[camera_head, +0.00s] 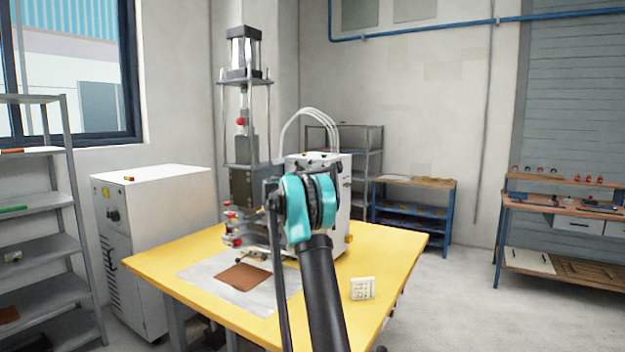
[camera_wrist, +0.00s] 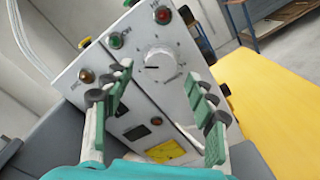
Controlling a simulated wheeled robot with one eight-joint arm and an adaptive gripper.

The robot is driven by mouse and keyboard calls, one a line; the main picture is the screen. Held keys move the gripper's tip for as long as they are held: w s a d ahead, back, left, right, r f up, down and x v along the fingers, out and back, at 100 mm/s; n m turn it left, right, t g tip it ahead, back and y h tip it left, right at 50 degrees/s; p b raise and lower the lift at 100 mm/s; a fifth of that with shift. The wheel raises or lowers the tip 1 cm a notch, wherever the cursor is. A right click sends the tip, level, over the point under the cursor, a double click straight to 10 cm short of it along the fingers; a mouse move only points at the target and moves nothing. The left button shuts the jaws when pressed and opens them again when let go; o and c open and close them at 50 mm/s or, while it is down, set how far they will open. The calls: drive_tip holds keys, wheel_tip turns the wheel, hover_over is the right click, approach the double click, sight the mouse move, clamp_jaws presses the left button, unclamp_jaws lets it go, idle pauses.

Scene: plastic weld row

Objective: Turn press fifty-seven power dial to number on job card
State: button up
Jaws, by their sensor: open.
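The white control box (camera_head: 345,195) stands on the yellow table, partly hidden by my arm in the head view. In the wrist view its panel (camera_wrist: 100,62) carries a round pale dial (camera_wrist: 160,64) with a dark pointer line toward the left. The scale marks around the dial are too small to read. My gripper (camera_wrist: 157,88) is open and empty, its fingers on either side of the dial in the picture and apart from it. In the head view the gripper is hidden behind my arm. A small white card (camera_head: 362,288) with dark marks, unreadable, is on the table's right side.
Brown sheet (camera_head: 245,277) lies on a pale plate. Red, green and amber lamps or buttons (camera_wrist: 118,40) sit near the dial. A white cabinet (camera_head: 165,210) stands left; shelves (camera_head: 45,200) flank it. Floor at right is clear.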

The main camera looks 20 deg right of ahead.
drive_tip(key=x, duration=0.3)
drive_tip(key=shift+d, duration=0.1)
drive_tip(key=c, duration=1.1)
drive_tip(key=shift+c, duration=0.2)
